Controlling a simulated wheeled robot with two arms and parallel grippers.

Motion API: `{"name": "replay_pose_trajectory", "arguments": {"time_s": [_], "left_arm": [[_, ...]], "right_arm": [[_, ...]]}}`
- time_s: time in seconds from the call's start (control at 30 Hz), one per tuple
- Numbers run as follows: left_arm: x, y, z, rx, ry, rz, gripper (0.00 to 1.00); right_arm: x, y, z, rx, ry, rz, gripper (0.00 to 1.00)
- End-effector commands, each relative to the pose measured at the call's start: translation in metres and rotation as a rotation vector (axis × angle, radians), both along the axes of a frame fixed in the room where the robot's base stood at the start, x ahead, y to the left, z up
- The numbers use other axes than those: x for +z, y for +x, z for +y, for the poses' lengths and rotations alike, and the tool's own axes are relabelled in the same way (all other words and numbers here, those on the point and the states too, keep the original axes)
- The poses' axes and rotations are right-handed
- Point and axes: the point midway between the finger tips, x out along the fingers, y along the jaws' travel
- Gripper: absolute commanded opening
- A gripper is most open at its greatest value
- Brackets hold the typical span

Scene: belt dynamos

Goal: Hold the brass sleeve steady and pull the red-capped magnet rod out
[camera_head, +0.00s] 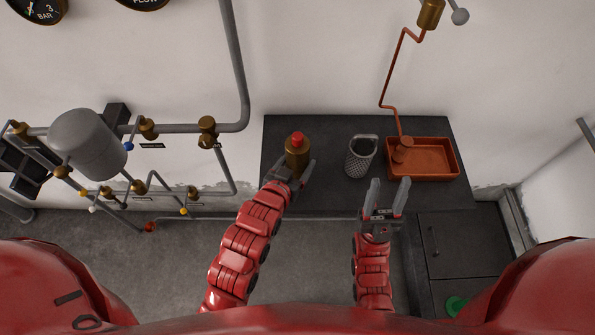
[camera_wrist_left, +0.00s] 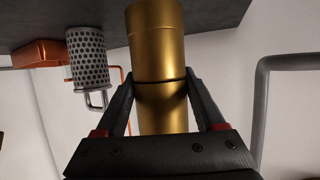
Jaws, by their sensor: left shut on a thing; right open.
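The brass sleeve (camera_head: 297,160) stands upright on the dark bench at its left part, with the red cap (camera_head: 297,139) of the magnet rod showing at its top. My left gripper (camera_head: 296,172) is shut on the brass sleeve, low on its near side. In the left wrist view the two fingers lie on either side of the brass sleeve (camera_wrist_left: 158,60); the red cap is not seen there. My right gripper (camera_head: 387,196) is open and empty, in front of the bench, to the right of the sleeve and apart from it.
A perforated grey metal cup (camera_head: 360,158) with a handle stands on the bench (camera_head: 330,130) right of the sleeve. An orange-brown tray (camera_head: 440,174) with a copper pipe above it is further right. Pipes and a grey tank (camera_head: 88,143) line the wall at left.

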Motion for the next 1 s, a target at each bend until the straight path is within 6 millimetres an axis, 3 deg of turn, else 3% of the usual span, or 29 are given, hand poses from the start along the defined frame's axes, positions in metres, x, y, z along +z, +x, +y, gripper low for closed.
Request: {"name": "replay_pose_trajectory", "arguments": {"time_s": [0.6, 1.0], "left_arm": [[-0.012, 0.059, 0.0, 0.0, -0.002, -0.006, 0.0], [-0.012, 0.064, 0.0, 0.0, -0.002, -0.006, 0.0]], "right_arm": [[-0.023, 0.0, 0.0, 0.0, 0.0, 0.0, 0.5], [-0.023, 0.0, 0.0, 0.0, 0.0, 0.0, 0.5]]}}
